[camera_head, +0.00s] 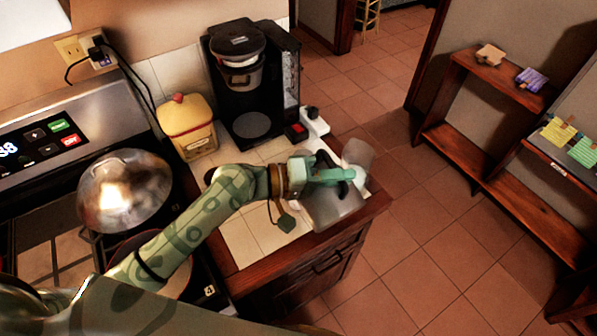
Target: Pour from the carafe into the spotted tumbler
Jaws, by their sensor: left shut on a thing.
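My left gripper (345,176), at the end of the green patterned arm, is shut at the dark handle of the grey, see-through carafe (332,209) over the counter's right end. Part of the carafe is behind the gripper, and its exact tilt is hard to tell. A pale grey, rounded shape (358,155) shows just beyond the fingers. I cannot tell whether it is part of the carafe or a separate vessel. I cannot make out spots on any tumbler. My right gripper is not in view.
A black coffee maker (252,80) stands at the back of the tiled counter (240,240), beside a yellow canister (188,126). A metal dome (125,190) is over the stove at left. Open floor lies right of the counter, before a wooden shelf (490,75).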

